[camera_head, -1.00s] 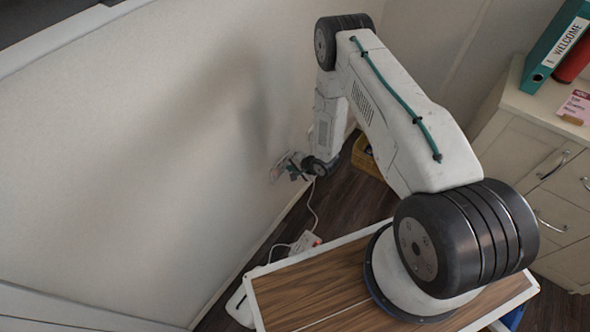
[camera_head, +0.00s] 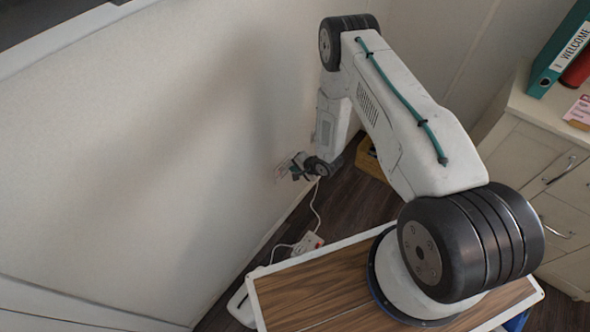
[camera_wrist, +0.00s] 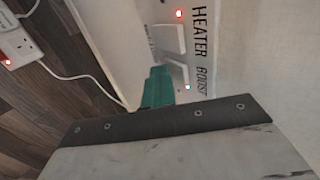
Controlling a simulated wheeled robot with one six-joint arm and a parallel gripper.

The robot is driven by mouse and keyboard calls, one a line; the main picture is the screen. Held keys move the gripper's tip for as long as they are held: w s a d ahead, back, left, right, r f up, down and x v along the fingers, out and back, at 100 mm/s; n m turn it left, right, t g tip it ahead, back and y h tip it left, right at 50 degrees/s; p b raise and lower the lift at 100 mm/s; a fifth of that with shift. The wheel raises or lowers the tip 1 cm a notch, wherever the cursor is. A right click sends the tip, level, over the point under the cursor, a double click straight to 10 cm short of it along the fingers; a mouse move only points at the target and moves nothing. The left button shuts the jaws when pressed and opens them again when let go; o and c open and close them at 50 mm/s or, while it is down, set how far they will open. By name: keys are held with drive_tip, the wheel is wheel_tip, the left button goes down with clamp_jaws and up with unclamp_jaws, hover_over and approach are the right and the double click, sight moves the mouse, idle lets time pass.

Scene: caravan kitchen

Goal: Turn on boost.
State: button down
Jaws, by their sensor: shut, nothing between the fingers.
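In the wrist view, a white wall panel carries a switch (camera_wrist: 167,40) beside the HEATER label (camera_wrist: 200,28) and a second switch (camera_wrist: 180,72) beside the BOOST label (camera_wrist: 202,81). A red light (camera_wrist: 179,14) glows by the heater switch, and a reddish-white light (camera_wrist: 187,87) shows by the boost switch. My gripper (camera_wrist: 158,88) is shut and empty. Its teal tip is at the boost switch and hides part of it; I cannot tell whether it touches. In the head view my gripper (camera_head: 297,168) is low, close to the wall panel.
A white power strip (camera_head: 308,242) with a cable lies on the dark wood floor; it also shows in the wrist view (camera_wrist: 18,48). A yellow box (camera_head: 368,157) stands behind my arm. A cream cabinet (camera_head: 535,165) with a green binder (camera_head: 560,48) is at the right.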

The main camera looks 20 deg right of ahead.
drive_tip(key=s+d+r, duration=0.5)
drive_tip(key=s+d, duration=0.2)
drive_tip(key=s, duration=0.3)
drive_tip(key=shift+s, duration=0.2)
